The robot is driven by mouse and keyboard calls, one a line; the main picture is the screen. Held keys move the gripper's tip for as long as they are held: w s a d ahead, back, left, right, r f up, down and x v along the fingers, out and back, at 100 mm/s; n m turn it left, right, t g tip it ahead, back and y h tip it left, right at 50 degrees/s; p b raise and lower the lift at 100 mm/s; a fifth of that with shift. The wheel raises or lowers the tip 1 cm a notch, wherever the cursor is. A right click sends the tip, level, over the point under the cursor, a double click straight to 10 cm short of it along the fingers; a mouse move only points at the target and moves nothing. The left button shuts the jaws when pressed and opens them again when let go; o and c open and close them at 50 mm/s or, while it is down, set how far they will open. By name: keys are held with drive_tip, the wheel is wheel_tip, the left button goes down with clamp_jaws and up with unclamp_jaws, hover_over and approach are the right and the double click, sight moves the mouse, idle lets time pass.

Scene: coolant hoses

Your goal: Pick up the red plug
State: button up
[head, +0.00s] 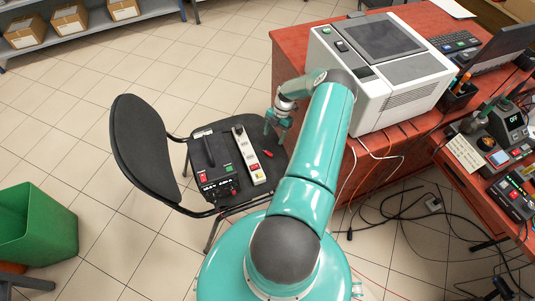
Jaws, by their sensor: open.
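A small red piece (267,153), which looks like the red plug, lies on the dark seat of a chair, just right of a white power strip (249,155). My gripper (274,132) is above the seat's far right part, close to the red piece in the picture. Its fingers point down, are open and hold nothing that I can see. The height of the fingers above the seat is hard to tell. The strip has a red switch and a yellow part at its near end.
A black box (214,160) with red and green parts sits on the seat, left of the strip. The chair's backrest (146,152) stands at left. A white machine (380,70) on a red-brown desk is right of my arm. Cables lie below the desk. A green bin (35,226) stands lower left.

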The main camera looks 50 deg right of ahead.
sight(269, 153)
drive_tip(key=x, duration=0.8)
drive_tip(key=shift+s+a+f, duration=0.1)
drive_tip(key=shift+a+f, duration=0.1)
drive_tip(key=shift+f, duration=0.1)
drive_tip(key=c, duration=0.8)
